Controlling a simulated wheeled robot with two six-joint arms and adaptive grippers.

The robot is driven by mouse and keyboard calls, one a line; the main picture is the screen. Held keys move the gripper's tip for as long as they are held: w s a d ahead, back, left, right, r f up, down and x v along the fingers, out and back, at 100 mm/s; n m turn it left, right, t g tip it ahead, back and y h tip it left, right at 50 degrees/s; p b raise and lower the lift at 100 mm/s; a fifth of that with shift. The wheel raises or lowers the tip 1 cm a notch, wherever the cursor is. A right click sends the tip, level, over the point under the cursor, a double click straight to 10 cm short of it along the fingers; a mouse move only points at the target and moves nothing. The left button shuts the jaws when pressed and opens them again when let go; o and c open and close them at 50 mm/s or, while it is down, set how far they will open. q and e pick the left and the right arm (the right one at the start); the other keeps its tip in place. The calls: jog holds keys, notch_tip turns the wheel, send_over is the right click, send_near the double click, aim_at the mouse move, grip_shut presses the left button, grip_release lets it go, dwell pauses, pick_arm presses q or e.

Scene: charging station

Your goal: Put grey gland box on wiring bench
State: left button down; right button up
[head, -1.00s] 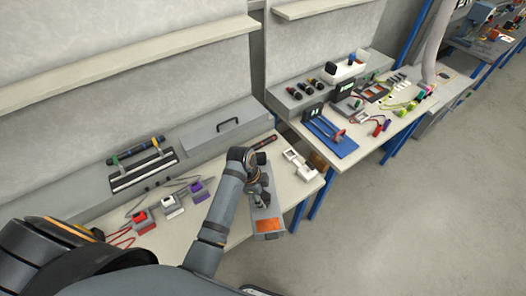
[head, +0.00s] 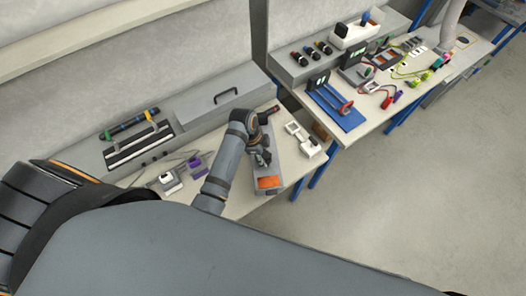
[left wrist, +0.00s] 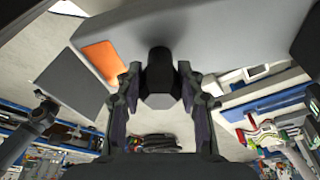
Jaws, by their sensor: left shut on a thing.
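The grey gland box (head: 267,190) is a long grey box with an orange label on its near end. In the head view it shows at the front edge of the near bench (head: 237,205), beside white fittings. I cannot tell whether it touches the bench. My left gripper (head: 262,160) is over the box, shut on it. In the left wrist view the grey body (left wrist: 215,35) and orange label show beyond the fingers (left wrist: 161,90), with a dark round part between them. My right gripper is out of view.
White fittings (head: 303,140) lie right of the box. Grey, white and purple connectors (head: 170,181) lie left of it. A second bench (head: 385,112) at the right holds a blue stand (head: 335,110), cables and several small parts. The floor at the right is clear.

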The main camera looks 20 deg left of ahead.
pick_arm(q)
jog(key=shift+f, duration=1.75)
jog(key=shift+w+f, duration=0.1)
jog(key=shift+f, duration=0.45)
jog(key=c, duration=0.8)
grip_release()
jog(key=shift+o, duration=0.2)
jog(key=v, duration=1.2)
